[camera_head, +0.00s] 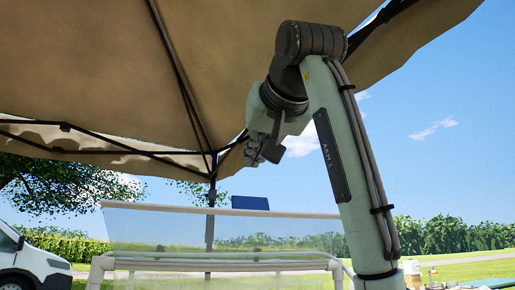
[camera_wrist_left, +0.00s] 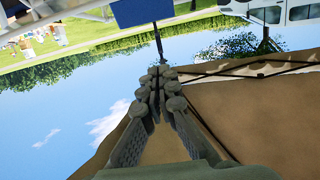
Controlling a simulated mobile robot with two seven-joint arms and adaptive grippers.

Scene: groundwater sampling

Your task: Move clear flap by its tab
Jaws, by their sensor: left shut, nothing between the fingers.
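The clear flap (camera_head: 180,228) is a see-through sheet above a white pipe frame, with a pale bar along its top edge. Its blue tab (camera_head: 250,202) sticks up from that edge, right of the middle. In the left wrist view, which looks upside down, the blue tab (camera_wrist_left: 143,11) is at the top, partly cut off. My left gripper (camera_head: 253,154) is raised above the tab, apart from it. In the wrist view its fingers (camera_wrist_left: 160,80) are shut and empty, pointing towards the tab. My right gripper is out of view.
A tan canopy (camera_head: 100,70) with dark struts spreads overhead. Its dark pole (camera_head: 210,190) shows behind the flap. A white van (camera_head: 30,265) stands at the lower left. The white pipe frame (camera_head: 215,264) runs along the bottom. Small items (camera_head: 435,278) lie at the lower right.

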